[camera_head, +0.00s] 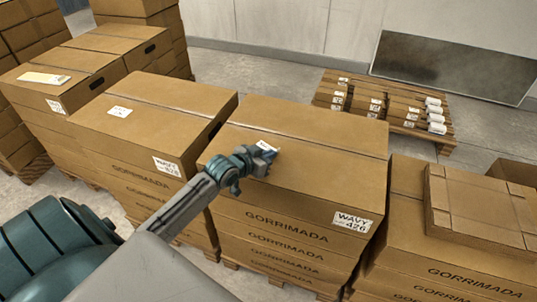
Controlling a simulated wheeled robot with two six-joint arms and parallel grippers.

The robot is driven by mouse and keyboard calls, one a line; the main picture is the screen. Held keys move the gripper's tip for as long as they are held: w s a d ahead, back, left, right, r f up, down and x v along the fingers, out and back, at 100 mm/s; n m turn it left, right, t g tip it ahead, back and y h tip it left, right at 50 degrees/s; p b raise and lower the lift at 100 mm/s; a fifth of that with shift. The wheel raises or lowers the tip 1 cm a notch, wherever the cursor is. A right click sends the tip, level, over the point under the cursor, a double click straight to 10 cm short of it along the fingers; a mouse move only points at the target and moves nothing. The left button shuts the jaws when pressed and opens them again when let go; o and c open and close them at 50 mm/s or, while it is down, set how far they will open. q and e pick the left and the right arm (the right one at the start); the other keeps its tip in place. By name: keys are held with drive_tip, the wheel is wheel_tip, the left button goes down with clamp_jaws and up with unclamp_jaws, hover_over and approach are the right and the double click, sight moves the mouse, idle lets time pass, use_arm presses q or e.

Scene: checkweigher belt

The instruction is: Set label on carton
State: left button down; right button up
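The carton (330,165) in the middle is a large brown box with a taped seam, printed GORRIMADA on its front. It tops a stack of similar boxes. A small white label (267,146) shows at the tip of my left gripper (262,160), over the carton's top near the seam. I cannot tell whether the label touches the carton. The fingers are too small and overlapped to show whether they are open or shut on it. My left arm reaches in from the lower left. My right gripper is not in view.
Another carton stack (160,135), with a white label (120,111) on top, stands close on the left. A stack (410,235) with a smaller box (480,205) on it stands on the right. A low pallet (437,140) with small boxes and white rolls lies behind on open floor.

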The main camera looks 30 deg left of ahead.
use_arm(q)
drive_tip(key=c, duration=1.7)
unclamp_jaws()
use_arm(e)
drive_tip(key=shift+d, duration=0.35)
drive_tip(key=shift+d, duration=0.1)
use_arm(q)
drive_tip(key=p+v, duration=0.1)
drive_tip(key=v, duration=1.1)
drive_tip(key=shift+r+p, duration=0.1)
drive_tip(key=shift+p, duration=0.25)
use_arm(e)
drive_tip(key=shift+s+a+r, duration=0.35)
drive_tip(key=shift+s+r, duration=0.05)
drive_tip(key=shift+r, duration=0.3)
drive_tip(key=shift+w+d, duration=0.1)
